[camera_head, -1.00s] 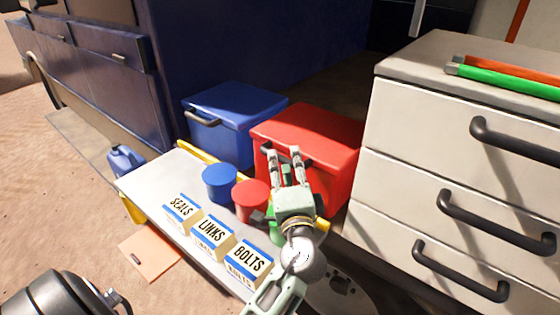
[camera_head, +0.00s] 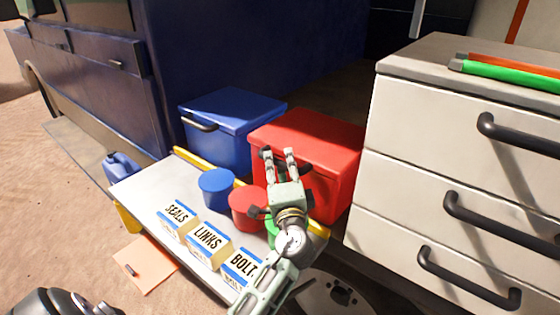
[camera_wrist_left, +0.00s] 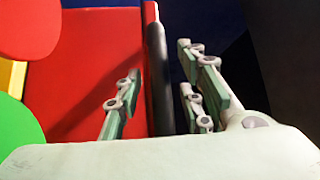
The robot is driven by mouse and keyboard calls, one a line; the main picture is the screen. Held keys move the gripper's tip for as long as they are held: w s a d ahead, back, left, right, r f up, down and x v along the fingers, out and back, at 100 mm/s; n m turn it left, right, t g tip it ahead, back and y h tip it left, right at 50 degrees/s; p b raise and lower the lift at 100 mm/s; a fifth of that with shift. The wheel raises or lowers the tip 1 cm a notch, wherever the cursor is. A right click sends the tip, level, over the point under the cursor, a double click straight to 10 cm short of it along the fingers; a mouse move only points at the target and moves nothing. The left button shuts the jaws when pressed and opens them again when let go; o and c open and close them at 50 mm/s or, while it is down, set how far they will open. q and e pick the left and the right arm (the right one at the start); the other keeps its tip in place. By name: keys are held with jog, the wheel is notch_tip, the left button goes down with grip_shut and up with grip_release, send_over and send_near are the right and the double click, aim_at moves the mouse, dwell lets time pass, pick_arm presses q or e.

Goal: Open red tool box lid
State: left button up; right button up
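The red tool box (camera_head: 325,150) stands behind the work table with its lid shut. Its dark handle (camera_head: 270,160) is on the front face, partly hidden by my left gripper. My left gripper (camera_head: 278,157) is at the front of the box by the handle, fingers apart. In the left wrist view the red box (camera_wrist_left: 80,75) fills the left side. The dark handle bar (camera_wrist_left: 159,75) lies between the open fingers of the left gripper (camera_wrist_left: 155,95). I cannot tell whether the fingers touch it. My right gripper is not in view.
A blue tool box (camera_head: 232,122) stands left of the red one. Blue (camera_head: 216,188) and red (camera_head: 248,208) round containers and boxes labelled SEALS, LINKS and BOLTS stand on the table (camera_head: 140,186). A drawer cabinet (camera_head: 450,150) stands close on the right.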

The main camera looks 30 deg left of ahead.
pick_arm(q)
jog(key=shift+w+a, duration=0.3)
jog(key=shift+c, duration=0.5)
grip_shut()
